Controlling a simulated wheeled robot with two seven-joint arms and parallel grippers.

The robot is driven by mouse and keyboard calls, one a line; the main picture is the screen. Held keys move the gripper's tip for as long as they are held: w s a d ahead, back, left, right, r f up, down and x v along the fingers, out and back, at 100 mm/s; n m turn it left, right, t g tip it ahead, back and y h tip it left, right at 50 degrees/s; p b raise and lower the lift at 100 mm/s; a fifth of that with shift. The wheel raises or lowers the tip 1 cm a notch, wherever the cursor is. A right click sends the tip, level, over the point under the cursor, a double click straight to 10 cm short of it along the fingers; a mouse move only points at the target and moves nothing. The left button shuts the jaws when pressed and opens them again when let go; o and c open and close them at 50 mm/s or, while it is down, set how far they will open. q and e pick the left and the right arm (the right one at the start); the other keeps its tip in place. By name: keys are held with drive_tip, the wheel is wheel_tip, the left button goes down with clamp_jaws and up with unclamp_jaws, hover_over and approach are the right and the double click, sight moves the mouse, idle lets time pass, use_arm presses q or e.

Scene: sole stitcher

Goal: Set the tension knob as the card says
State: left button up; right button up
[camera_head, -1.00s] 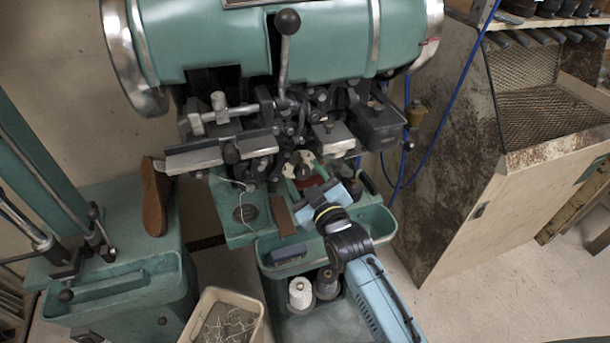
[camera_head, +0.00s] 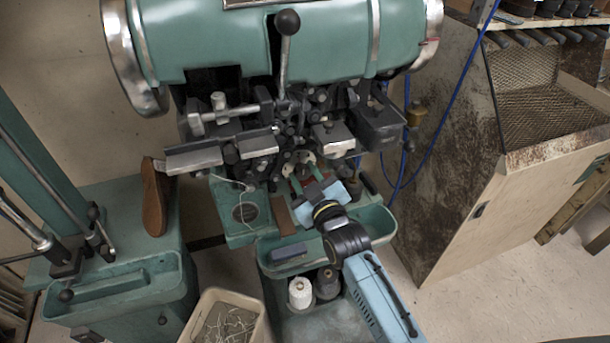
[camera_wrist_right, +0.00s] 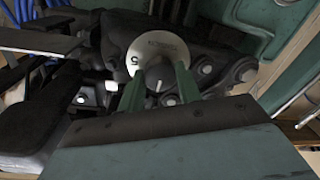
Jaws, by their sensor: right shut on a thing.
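The tension knob (camera_wrist_right: 158,80) is a dark round knob with a pale pointer line, in front of a pale dial disc (camera_wrist_right: 160,48) with a dark mark like a 5 near its left edge. In the head view the disc (camera_head: 300,157) shows small under the machine's head. My right gripper (camera_head: 306,174) reaches up to it from below. In the right wrist view its two green fingers (camera_wrist_right: 158,76) stand on either side of the knob, shut on it. I can make out no readable card. My left gripper is in neither view now.
The green stitching machine (camera_head: 270,40) hangs over the work area, with dark metal parts close around the knob. Below are a green tray (camera_head: 376,224), thread spools (camera_head: 300,292) and a bin of thread scraps (camera_head: 232,300). A brown sole (camera_head: 155,198) stands at left.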

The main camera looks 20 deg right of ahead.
drive_tip(key=m+p, duration=0.1)
drive_tip(key=m, duration=0.3)
drive_tip(key=shift+m+t+p, duration=0.3)
drive_tip(key=shift+m+p, duration=0.25)
drive_tip(key=shift+m, duration=1.75)
drive_tip(key=shift+f, duration=0.1)
drive_tip(key=o, duration=1)
drive_tip(key=shift+c, duration=0.2)
